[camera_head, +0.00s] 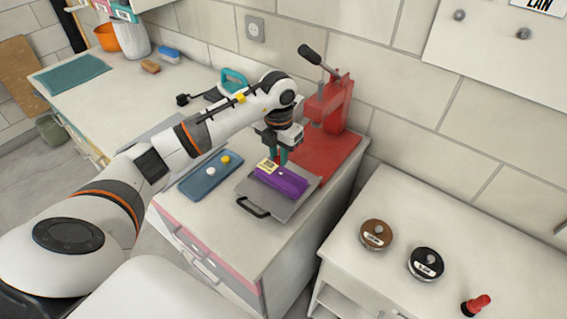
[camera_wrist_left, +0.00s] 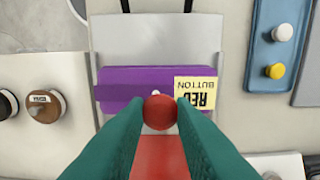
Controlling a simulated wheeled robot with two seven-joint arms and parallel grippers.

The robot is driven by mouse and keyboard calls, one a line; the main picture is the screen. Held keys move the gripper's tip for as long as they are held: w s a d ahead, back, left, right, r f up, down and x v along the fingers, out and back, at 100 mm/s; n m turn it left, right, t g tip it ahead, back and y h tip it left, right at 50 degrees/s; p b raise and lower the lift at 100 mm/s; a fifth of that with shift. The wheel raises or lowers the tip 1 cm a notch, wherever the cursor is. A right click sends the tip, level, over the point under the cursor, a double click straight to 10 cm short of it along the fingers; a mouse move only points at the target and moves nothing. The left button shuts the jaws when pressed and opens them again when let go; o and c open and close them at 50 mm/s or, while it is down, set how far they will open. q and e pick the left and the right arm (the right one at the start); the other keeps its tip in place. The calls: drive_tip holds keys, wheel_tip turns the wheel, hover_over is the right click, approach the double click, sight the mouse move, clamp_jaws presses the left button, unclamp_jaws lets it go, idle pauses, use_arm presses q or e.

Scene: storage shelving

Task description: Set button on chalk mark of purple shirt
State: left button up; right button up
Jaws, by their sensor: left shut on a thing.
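The purple shirt (camera_head: 290,183) lies folded on a grey board with a black handle (camera_head: 252,207); it also shows in the left wrist view (camera_wrist_left: 125,75). A cream label reading "RED BUTTON" (camera_wrist_left: 196,92) lies on the shirt. My left gripper (camera_head: 278,156) is over the shirt, its teal fingers shut on a round red button (camera_wrist_left: 160,111). In the left wrist view the button overlaps the shirt's near edge; its exact height above the cloth is unclear. A small white spot (camera_wrist_left: 155,92), likely the chalk mark, shows just past the button, partly hidden. My right gripper is not in view.
A red lever press (camera_head: 330,105) stands just behind the board. A blue tray (camera_head: 196,186) with a white button (camera_head: 210,172) and a yellow button (camera_head: 225,160) lies to the left. Brown (camera_head: 377,235) and black (camera_head: 426,264) round tins stand on the right counter.

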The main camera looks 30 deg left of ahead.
sight(281, 174)
use_arm(q)
drive_tip(key=shift+d+f, duration=0.25)
drive_tip(key=shift+f, duration=0.35)
wheel_tip(281, 174, down, 2)
drive_tip(key=shift+f+p, duration=0.2)
drive_tip(key=shift+p, duration=0.35)
drive_tip(key=shift+f, duration=0.2)
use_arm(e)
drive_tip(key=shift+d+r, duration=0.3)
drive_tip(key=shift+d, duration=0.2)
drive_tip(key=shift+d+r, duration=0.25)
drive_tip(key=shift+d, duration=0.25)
use_arm(q)
drive_tip(key=shift+f, duration=0.15)
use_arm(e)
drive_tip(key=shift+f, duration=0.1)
